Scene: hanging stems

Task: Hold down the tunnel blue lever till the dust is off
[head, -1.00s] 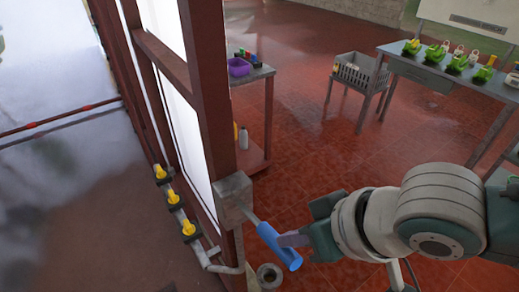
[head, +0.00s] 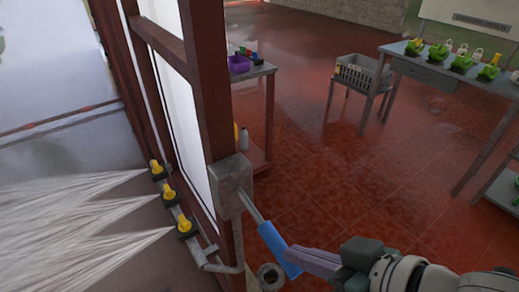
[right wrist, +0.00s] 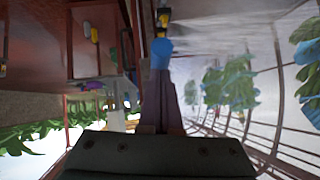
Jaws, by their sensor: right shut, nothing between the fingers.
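The blue lever (head: 279,249) sticks out from a grey box (head: 231,185) on the red tunnel post and slants down to the right. My right gripper (head: 292,254) is shut and empty, with its fingertips against the lower part of the blue handle. In the right wrist view the blue handle (right wrist: 162,50) shows at the tips of the closed fingers (right wrist: 160,72). Yellow nozzles (head: 169,192) on the tunnel side throw white spray to the left. Hanging green stems (right wrist: 228,85) show through haze in the right wrist view; their dust cannot be made out. My left gripper is not in view.
The red tunnel frame (head: 205,85) with white panels stands left of the lever. A table with a purple bin (head: 239,64), a grey crate (head: 362,75) on a stand, and a bench (head: 436,72) with green items stand farther back. The red floor between is clear.

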